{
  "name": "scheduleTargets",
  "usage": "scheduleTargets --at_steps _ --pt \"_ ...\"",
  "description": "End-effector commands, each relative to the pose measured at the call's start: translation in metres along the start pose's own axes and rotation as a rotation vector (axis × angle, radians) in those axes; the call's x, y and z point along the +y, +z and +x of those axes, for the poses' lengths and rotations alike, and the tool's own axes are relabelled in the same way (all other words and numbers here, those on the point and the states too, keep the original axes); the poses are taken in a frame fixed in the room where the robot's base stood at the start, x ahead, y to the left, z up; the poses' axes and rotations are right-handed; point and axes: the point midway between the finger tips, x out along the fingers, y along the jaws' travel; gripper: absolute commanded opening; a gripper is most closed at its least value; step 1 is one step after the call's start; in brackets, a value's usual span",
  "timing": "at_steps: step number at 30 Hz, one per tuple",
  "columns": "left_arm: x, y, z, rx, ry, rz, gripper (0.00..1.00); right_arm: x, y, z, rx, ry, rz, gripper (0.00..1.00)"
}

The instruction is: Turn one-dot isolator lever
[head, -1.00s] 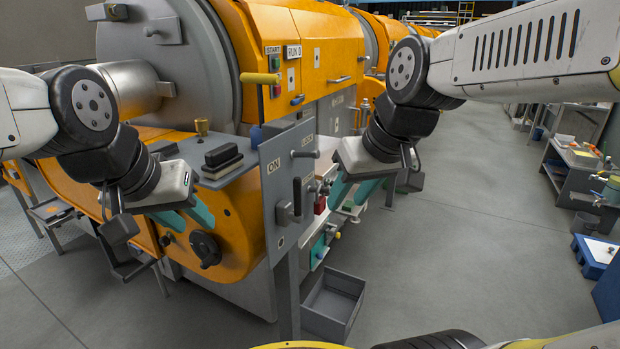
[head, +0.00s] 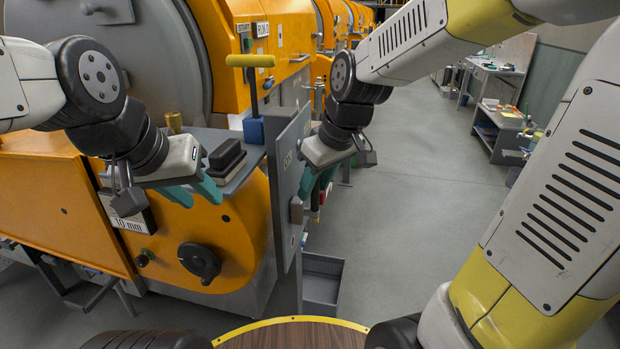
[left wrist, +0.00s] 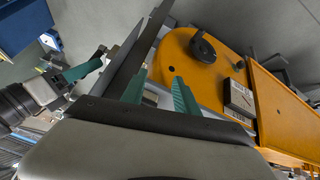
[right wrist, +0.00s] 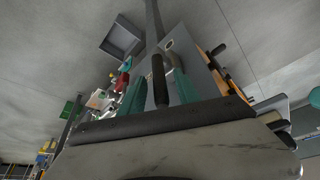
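The grey isolator panel (head: 285,165) stands nearly edge-on at the centre of the head view, so its levers are mostly hidden there. In the right wrist view a black lever handle (right wrist: 158,80) stands in front of the panel face (right wrist: 190,50). My right gripper (head: 322,185) is at the panel's right side. Its teal fingers are apart, and the handle appears between them in the right wrist view (right wrist: 158,95); contact cannot be told. No dot marking is readable. My left gripper (head: 192,194) is open and empty left of the panel; its parted fingers show in the left wrist view (left wrist: 158,92).
A grey shelf (head: 245,170) with a black block (head: 226,155) adjoins the panel's left side. A yellow-handled lever (head: 250,61) rises behind it. The orange machine (head: 235,225) fills the left. A grey bin (head: 322,285) sits on the floor below.

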Motion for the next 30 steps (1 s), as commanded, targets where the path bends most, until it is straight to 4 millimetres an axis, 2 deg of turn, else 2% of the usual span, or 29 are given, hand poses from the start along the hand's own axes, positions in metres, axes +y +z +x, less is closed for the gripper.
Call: scheduleTargets --at_steps 10,16,30 --pt "0.0 -0.0001 0.0 0.0 0.0 0.0 0.36 -0.0001 0.0001 0.0056 0.001 0.0 0.0 0.39" --pt "0.0 0.0 0.0 0.0 0.0 0.0 0.36 0.0 0.0002 0.0054 0.001 0.0 0.0 0.0" --pt "0.0 -0.0001 0.0 0.0 0.0 0.0 0.36 0.0 0.0002 0.0052 0.0 0.001 0.0 0.0"
